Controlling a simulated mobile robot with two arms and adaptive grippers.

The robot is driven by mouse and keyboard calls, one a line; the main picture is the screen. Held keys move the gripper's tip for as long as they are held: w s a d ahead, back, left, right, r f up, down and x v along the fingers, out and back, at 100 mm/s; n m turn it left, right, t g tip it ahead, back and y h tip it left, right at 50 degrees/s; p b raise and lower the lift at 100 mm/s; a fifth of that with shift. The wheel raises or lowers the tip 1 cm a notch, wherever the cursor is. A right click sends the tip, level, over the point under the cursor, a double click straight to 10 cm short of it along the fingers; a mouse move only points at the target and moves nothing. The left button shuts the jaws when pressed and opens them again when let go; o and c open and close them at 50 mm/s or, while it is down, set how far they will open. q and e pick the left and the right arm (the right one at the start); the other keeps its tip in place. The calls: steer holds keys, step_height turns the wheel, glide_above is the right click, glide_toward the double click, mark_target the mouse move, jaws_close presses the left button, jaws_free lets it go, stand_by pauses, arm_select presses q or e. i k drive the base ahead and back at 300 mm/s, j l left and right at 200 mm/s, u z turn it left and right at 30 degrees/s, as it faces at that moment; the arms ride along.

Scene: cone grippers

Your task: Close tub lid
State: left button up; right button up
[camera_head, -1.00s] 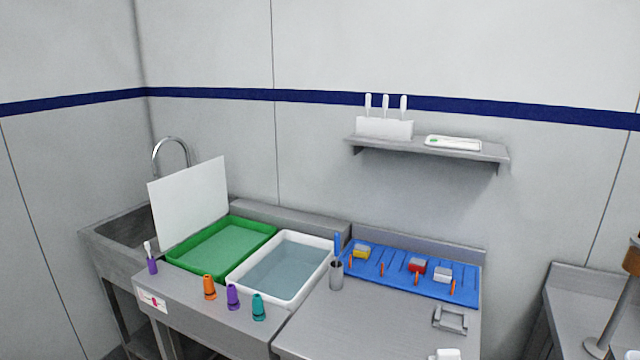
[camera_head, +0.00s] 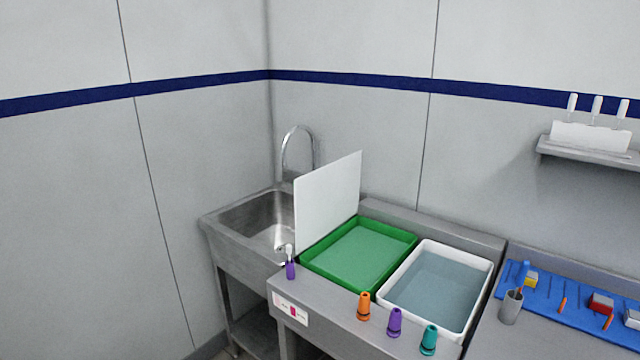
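A shallow green tub (camera_head: 312,262) stands on the steel counter to the right of the sink. Its white lid (camera_head: 328,204) stands upright along the tub's left side, so the tub is open. A white tub (camera_head: 487,290) holding bluish-grey content stands just right of the green one and has no upright lid. Neither of my grippers shows in the head view.
A sink (camera_head: 262,218) with a curved faucet is at the left. A purple-handled brush (camera_head: 290,270) stands by the green tub's front left corner. A grey cup (camera_head: 510,308) and blue rack (camera_head: 570,305) are right.

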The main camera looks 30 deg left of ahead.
mark_target(326, 197)
steer(key=j+z, duration=0.1)
steer(key=j, duration=0.55)
steer(key=j+z, duration=0.1)
steer(key=j, duration=0.5)
steer(key=j+z, duration=0.1)
steer(key=j, duration=0.55)
steer(key=j+z, duration=0.1)
steer(key=j, duration=0.55)
steer(key=k+j+z, duration=0.1)
steer(key=j, duration=0.5)
steer(key=k+j+z, duration=0.1)
steer(key=j, duration=0.55)
steer(key=j+z, duration=0.15)
steer(key=j, duration=0.6)
steer(key=i+j, duration=0.15)
steer(key=i, duration=0.15)
steer(key=i+j, duration=0.15)
steer(key=i, duration=0.2)
steer(key=z, duration=0.05)
